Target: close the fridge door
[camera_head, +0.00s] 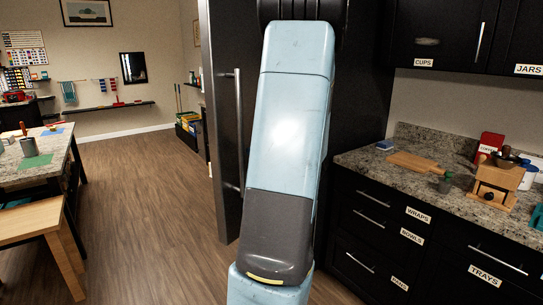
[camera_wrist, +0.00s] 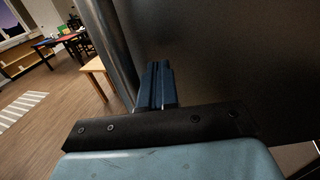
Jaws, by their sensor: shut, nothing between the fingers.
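The fridge door (camera_head: 222,150) is a tall dark grey panel left of my arm in the head view, with a long vertical metal handle (camera_head: 238,130). It looks swung open, standing out from the dark fridge body (camera_head: 355,110). My arm hides the space between them. In the wrist view my gripper (camera_wrist: 157,72) has its dark blue fingers shut and empty. They point at a broad dark panel (camera_wrist: 225,60), seemingly the fridge door. A grey bar or edge (camera_wrist: 112,50) runs just left of the fingers. Whether the fingers touch either cannot be told. My gripper is hidden in the head view.
A counter (camera_head: 410,178) with dark drawers stands right of the fridge, carrying a cutting board (camera_head: 411,161) and a wooden grinder (camera_head: 497,182). A table (camera_head: 10,165) and wooden bench (camera_head: 28,221) stand at left. The wood floor (camera_head: 135,215) between is clear.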

